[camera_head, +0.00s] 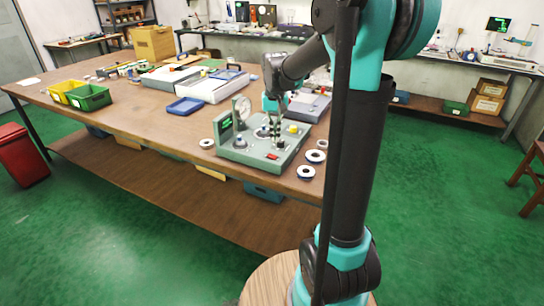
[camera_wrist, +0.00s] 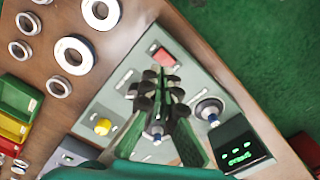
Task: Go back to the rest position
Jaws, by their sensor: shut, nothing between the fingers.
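My gripper (camera_head: 274,128) is over the middle of the green bearing test device (camera_head: 262,158) on the wooden table. In the wrist view my gripper (camera_wrist: 157,82) points at the device's panel (camera_wrist: 118,98); its dark fingers are together with nothing held. The panel has a red switch (camera_wrist: 163,57), a yellow knob (camera_wrist: 102,126), a lit display (camera_wrist: 236,154) and a blue-tipped post (camera_wrist: 212,116) with a round grey base. Another post (camera_wrist: 155,131) is partly hidden by the fingers. I cannot tell whether the fingertips touch the device.
Several bearing rings lie beside the device, including a large one (camera_wrist: 74,55) and one on its left (camera_head: 206,143). A blue tray (camera_head: 185,106), grey cases (camera_head: 213,88) and a green bin (camera_head: 90,97) stand farther along the table. Green floor is open in front.

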